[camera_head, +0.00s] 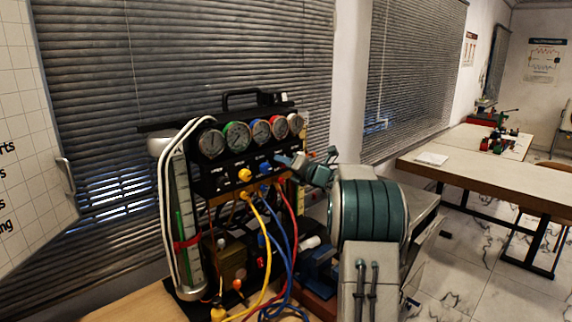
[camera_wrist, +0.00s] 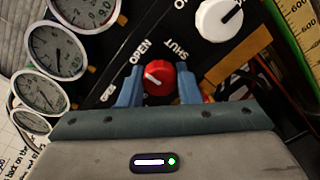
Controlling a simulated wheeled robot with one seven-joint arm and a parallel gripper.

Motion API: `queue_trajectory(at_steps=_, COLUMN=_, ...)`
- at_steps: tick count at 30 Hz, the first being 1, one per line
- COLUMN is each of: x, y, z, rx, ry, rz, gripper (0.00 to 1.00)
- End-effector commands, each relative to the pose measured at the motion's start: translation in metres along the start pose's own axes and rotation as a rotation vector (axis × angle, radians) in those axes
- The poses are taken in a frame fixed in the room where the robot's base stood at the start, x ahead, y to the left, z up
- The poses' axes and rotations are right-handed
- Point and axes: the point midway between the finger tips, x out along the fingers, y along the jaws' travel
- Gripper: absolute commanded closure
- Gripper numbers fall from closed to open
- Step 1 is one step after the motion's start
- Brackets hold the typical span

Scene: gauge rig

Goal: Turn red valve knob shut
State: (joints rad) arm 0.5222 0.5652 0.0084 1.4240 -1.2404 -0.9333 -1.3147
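The red valve knob (camera_wrist: 159,78) sits on a black panel (camera_wrist: 105,98) in the wrist view, between the labels OPEN and SHUT. Its white pointer mark leans toward the upper left, on the OPEN side. My gripper (camera_wrist: 160,82) has one blue finger on each side of the knob, both close against it with no clear gap. In the head view my gripper (camera_head: 282,161) reaches the front of the gauge rig (camera_head: 222,179) from the right. The red knob is hidden there behind my gripper.
A white knob (camera_wrist: 218,20) is beside the red one. Several gauges (camera_head: 236,135) line the rig's top. Yellow, blue and red hoses (camera_head: 262,225) hang below the panel. A tall scale tube (camera_head: 184,220) stands at left. Another table (camera_head: 485,155) is at right.

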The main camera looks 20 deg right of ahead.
Motion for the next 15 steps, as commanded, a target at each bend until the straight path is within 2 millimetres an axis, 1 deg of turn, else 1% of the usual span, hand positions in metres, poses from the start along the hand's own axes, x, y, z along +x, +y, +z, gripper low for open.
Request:
queue_trajectory(at_steps=8, x=-0.0004, y=-0.0002, z=0.0002, rx=0.028, ry=0.0, rz=-0.001, gripper=0.92)
queue_trajectory(at_steps=15, x=-0.0004, y=-0.0001, z=0.0004, rx=0.152, ry=0.0, rz=0.0, gripper=0.92)
